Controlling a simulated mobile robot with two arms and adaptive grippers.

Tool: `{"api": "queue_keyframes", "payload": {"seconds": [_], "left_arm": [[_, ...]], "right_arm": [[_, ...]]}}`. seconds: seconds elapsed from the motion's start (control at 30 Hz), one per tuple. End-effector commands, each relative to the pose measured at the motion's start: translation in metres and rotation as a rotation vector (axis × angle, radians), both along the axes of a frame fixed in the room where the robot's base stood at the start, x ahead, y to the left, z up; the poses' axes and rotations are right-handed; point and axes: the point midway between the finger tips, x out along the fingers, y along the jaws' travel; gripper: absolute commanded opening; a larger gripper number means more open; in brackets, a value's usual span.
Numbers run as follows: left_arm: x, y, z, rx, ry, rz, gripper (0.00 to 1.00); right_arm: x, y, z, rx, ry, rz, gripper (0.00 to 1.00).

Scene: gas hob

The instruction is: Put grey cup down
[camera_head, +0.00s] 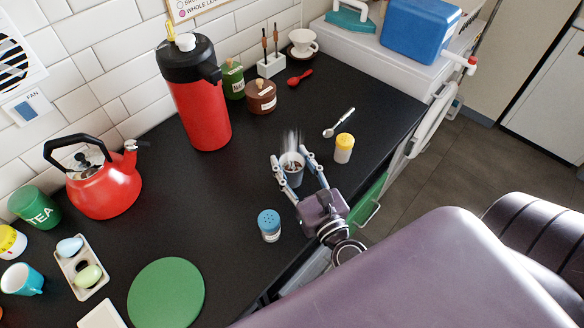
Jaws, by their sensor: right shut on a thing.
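The grey cup (293,177) is upright between the fingers of my right gripper (296,162), near the front edge of the black counter (240,178). The gripper is shut on the cup from both sides. The cup holds something dark, and a pale wisp rises above it. I cannot tell whether its base touches the counter; the gripper partly hides its lower part. My left gripper is not in view.
A blue-topped shaker (269,226) stands just left of my right gripper, and a yellow-topped shaker (344,148) to its right. A spoon (338,122) lies behind. A red flask (201,107) and red kettle (104,185) stand further left. Bare counter lies left of the cup.

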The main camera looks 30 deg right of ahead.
Motion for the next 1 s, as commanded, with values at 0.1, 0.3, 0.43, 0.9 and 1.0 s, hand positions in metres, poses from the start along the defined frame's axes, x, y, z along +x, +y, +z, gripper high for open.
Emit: {"api": "queue_keyframes", "payload": {"seconds": [0.1, 0.3, 0.43, 0.9, 1.0], "left_arm": [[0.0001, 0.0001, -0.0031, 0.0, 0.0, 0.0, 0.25], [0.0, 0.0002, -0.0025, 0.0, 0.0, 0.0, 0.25], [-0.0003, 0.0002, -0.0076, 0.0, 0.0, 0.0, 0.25], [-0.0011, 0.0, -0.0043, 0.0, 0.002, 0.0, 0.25], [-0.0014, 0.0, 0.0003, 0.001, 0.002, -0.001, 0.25]], "right_arm": [[0.0003, 0.0003, -0.0041, 0.0, -0.002, 0.001, 0.08], [0.0002, 0.0002, -0.0034, 0.0, -0.002, 0.0, 0.08], [0.0001, 0.0002, -0.0084, 0.0, -0.002, 0.0, 0.08], [-0.0002, 0.0002, -0.0058, 0.0, 0.0, 0.0, 0.6], [-0.0002, 0.0002, -0.0012, 0.0, 0.0, 0.0, 0.6]]}}
